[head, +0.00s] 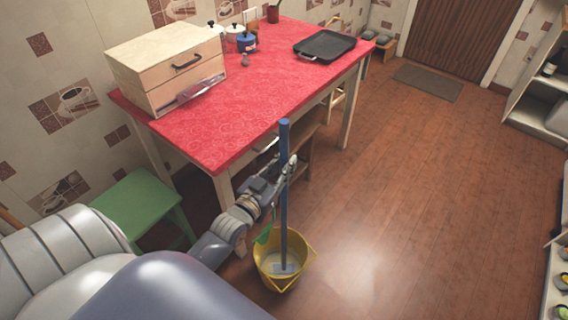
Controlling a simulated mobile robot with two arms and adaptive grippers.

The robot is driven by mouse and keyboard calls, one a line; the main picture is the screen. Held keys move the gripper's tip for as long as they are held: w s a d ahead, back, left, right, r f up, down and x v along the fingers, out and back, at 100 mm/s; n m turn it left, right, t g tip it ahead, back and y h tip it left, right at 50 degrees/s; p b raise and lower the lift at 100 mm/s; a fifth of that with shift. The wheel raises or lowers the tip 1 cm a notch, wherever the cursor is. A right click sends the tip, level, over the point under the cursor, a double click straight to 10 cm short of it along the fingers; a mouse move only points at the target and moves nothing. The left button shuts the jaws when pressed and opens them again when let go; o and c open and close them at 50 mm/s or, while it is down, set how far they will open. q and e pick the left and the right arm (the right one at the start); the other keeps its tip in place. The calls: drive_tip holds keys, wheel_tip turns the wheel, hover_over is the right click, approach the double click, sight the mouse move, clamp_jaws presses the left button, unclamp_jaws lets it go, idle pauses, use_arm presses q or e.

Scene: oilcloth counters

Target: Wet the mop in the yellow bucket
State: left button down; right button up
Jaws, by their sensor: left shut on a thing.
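The mop (284,215) has a long blue handle and stands nearly upright. Its lower end is inside the yellow bucket (301,278), which sits on the wooden floor beside the red table. A light grey patch at the foot of the handle is in the bucket; I cannot tell mop head from water there. My left gripper (288,170) is shut on the blue handle, roughly midway along it and above the bucket. Something green (264,236) hangs at the bucket's left rim. My right gripper is not in view.
The red-covered table (262,105) stands behind the bucket, holding a wooden drawer box (160,58), several small pots and a black tray (325,45). A green stool (138,205) stands at the left. Shelves line the right edge. The floor to the right is clear.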

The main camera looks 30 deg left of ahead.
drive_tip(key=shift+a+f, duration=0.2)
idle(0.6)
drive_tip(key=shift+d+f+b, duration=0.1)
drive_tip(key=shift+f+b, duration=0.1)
drive_tip(key=shift+b, duration=0.15)
idle(0.7)
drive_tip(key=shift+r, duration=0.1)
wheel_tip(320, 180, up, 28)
drive_tip(key=p, duration=2.8)
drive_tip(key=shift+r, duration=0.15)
